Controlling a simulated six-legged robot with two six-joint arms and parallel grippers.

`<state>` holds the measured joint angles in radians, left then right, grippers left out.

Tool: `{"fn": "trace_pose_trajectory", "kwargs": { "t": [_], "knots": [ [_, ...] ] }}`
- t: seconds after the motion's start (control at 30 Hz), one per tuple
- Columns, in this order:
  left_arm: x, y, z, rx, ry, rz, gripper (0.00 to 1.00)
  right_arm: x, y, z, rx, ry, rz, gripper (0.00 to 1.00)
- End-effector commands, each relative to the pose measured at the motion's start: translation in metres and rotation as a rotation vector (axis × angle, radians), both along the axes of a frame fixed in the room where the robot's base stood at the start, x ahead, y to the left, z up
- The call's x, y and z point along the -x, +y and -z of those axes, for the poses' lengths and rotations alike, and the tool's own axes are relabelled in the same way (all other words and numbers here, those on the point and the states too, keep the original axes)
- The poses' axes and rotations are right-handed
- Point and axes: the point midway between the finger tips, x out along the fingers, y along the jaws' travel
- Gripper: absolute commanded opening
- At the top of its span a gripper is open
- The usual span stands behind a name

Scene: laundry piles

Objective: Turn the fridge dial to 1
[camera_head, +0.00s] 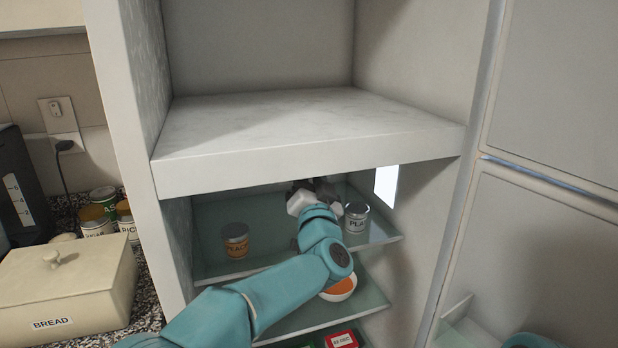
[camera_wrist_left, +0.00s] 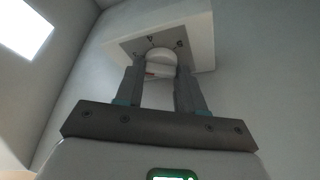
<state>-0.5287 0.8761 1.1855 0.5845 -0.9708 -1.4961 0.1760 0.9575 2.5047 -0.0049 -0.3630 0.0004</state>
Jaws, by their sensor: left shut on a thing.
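The fridge dial (camera_wrist_left: 160,62) is a round white knob on a grey face with dark markings, set on a white box (camera_wrist_left: 202,38) in the left wrist view. My left gripper (camera_wrist_left: 160,72) has its two grey fingers on either side of the knob and is shut on it. A small red mark shows at the knob's lower edge. The number it points at is too small to read. In the head view my left gripper (camera_head: 318,188) is inside the fridge under the top white slab, and it hides the dial. My right gripper is not in view.
An orange-labelled can (camera_head: 235,240) and a white can (camera_head: 356,217) stand on the glass shelf (camera_head: 205,267), either side of my arm. A bowl (camera_head: 341,288) is on the shelf below. A lit panel (camera_head: 386,184) is on the right wall. The bread box (camera_head: 100,275) is outside left.

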Motion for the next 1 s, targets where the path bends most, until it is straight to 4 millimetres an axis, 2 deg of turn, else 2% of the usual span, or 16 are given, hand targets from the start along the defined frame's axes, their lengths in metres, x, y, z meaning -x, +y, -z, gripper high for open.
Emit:
{"fn": "trace_pose_trajectory", "kwargs": {
  "t": [0.4,0.93,0.97,1.0],
  "knots": [
    [-0.0003,-0.0017,0.0012,0.178,-0.057,0.0,0.08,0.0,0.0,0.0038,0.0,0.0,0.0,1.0],
    [-0.0004,-0.0015,0.0007,0.201,-0.064,0.0,0.08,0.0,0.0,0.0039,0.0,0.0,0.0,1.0],
    [-0.0004,-0.0015,0.0007,0.201,-0.064,0.0,0.48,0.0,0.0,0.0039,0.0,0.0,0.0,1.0],
    [-0.0004,-0.0015,0.0006,0.201,-0.064,0.0,0.49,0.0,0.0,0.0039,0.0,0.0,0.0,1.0]
  ]
}}
